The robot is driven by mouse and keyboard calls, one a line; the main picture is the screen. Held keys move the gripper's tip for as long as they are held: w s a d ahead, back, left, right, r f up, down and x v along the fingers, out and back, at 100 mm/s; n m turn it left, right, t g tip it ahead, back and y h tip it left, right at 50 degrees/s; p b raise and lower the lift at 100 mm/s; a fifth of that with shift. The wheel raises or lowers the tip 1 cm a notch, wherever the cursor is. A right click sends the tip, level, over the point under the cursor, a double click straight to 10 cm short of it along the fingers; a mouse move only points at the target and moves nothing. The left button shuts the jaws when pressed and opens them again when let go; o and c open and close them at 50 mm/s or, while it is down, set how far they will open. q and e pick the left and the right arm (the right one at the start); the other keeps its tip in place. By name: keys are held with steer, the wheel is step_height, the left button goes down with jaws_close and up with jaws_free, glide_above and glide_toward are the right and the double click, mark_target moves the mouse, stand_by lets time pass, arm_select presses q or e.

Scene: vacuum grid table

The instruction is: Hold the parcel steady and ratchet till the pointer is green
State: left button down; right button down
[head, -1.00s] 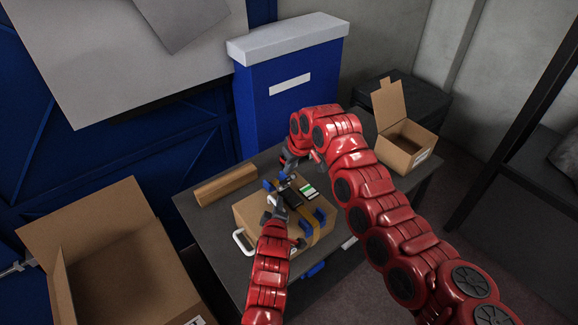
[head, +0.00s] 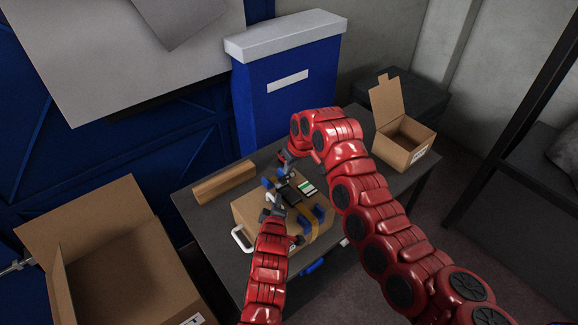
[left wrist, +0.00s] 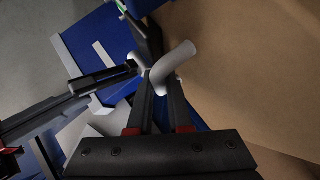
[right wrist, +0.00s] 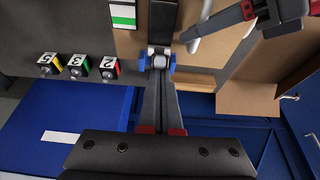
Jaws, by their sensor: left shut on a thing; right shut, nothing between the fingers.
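The brown cardboard parcel (head: 250,217) lies on the grey table, with a yellowish strap (head: 313,232) across it. On top sits a dark ratchet (head: 290,193) with blue parts beside a white and green gauge card (head: 307,188). The card also shows in the right wrist view (right wrist: 124,15); its pointer is too small to read. My left gripper (head: 272,210) is at the parcel's top, shut on a pale curved handle (left wrist: 178,62). My right gripper (head: 286,160) is shut and empty; its tips (right wrist: 159,62) are at the blue-sided end of the ratchet, contact unclear.
A white loop handle (head: 240,238) is at the parcel's left. Open boxes stand at lower left (head: 100,205) and right (head: 405,150). A blue bin (head: 275,110) is behind.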

mark_target(305, 213)
steer(key=shift+a+r, duration=0.1)
steer(key=shift+a, duration=0.25)
steer(key=shift+s+d+f+t+y, duration=0.25)
steer(key=shift+s+d+t+y, duration=0.15)
steer(key=shift+d+t+y, duration=0.15)
steer(key=shift+s+d+f+t+y, duration=0.25)
steer(key=shift+s+d+t+y, duration=0.15)
steer(key=shift+t, duration=0.25)
steer(key=s+d+f+t, duration=0.1)
steer(key=s+d+f+t+y, duration=0.1)
steer(key=f, duration=0.1)
steer(key=s+d+f+t+y, duration=0.1)
steer(key=shift+s+f, duration=0.2)
steer(key=shift+s, duration=0.2)
steer(key=shift+s+d+f, duration=0.2)
steer(key=shift+s+f, duration=0.05)
steer(key=shift+f, duration=0.4)
steer(key=shift+s+d+f, duration=0.15)
steer(key=shift+s+f, duration=0.05)
steer(key=shift+f, duration=0.4)
